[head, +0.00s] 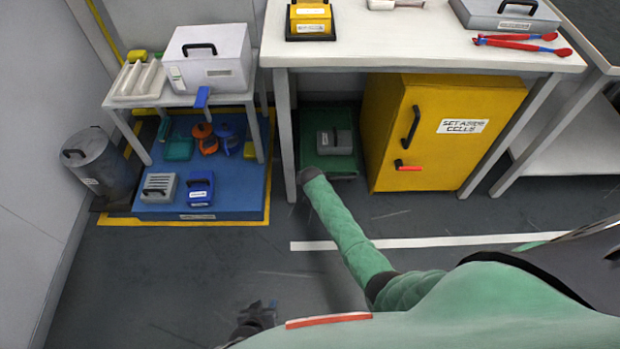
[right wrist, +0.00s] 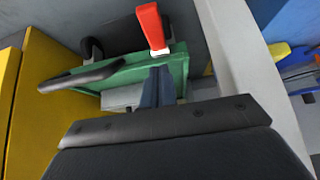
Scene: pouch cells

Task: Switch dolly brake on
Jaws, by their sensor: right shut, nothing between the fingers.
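The green dolly (head: 348,170) stands on the floor under the white bench, between the bench leg and the yellow cabinet. It carries a grey case (head: 334,141) with a dark handle. In the right wrist view the dolly (right wrist: 112,78) fills the upper middle. A red brake lever (right wrist: 152,25) with a white band at its base stands at its edge. My right gripper (right wrist: 161,73) is shut and empty, fingertips just below the lever's base; I cannot tell if they touch. The lever does not show in the head view. My left gripper (head: 260,312) is low over open floor; its jaws are unclear.
The yellow cabinet (head: 440,130) stands close right of the dolly, its black handle (right wrist: 80,77) jutting out in the right wrist view. The bench leg (head: 285,135) is close left. A blue platform (head: 235,203) with cases lies farther left. The front floor is clear.

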